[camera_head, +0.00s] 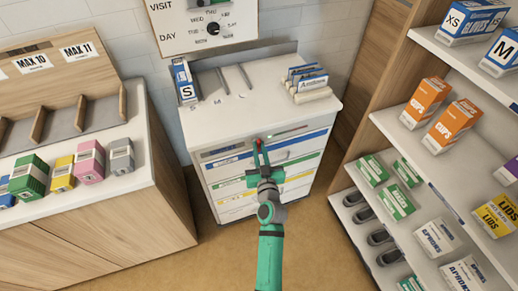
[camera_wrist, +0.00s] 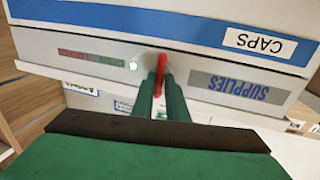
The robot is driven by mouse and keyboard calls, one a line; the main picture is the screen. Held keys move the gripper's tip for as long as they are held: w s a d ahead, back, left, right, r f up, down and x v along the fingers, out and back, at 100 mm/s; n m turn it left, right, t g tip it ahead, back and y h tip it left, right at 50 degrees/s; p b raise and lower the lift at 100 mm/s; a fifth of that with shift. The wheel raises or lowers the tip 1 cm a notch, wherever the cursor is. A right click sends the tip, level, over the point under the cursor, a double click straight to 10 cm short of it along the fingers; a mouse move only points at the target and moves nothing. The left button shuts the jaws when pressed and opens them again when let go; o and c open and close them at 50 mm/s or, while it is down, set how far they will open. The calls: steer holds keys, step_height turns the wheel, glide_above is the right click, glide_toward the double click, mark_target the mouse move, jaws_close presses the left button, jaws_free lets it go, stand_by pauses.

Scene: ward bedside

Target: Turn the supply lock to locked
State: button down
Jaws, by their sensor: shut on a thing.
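The supply lock's red lever (camera_wrist: 161,70) sits on the top front panel of the white supply cabinet (camera_head: 225,118). In the wrist view, which is upside down, the lever stands nearly upright in the picture, tilted slightly. Beside it are a lit green lamp (camera_wrist: 133,65) and a strip with a red part and a green part (camera_wrist: 92,58); its lettering is too small to read. My gripper (camera_wrist: 161,90) is shut on the lever, one green finger on each side. In the head view the lever (camera_head: 258,142) shows as a small red spot between my fingertips.
A "SUPPLIES" label (camera_wrist: 236,87) is beside the lever, and a blue drawer band with a "CAPS" label (camera_wrist: 266,43) is close by. A wooden counter (camera_head: 95,225) with small boxes stands left. A stocked shelf unit (camera_head: 415,150) stands right. Floor shows between them.

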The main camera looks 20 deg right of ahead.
steer(key=shift+m, duration=0.4)
steer(key=shift+d+f+m+g+y, duration=0.15)
steer(key=shift+m+g+y, duration=0.3)
steer(key=shift+m, duration=2.05)
steer(key=shift+d+r+m+g+y, duration=0.2)
steer(key=shift+m+y, duration=0.5)
steer(key=shift+m, duration=1.8)
steer(key=shift+d+f+m+g+y, duration=0.15)
steer(key=shift+d+m+g+y, duration=0.3)
steer(key=shift+m, duration=2.05)
steer(key=shift+a, duration=0.2)
steer(key=c, duration=1.8)
jaws_free()
steer(key=shift+o, duration=0.2)
steer(key=v, duration=1)
steer(key=shift+s, duration=0.4)
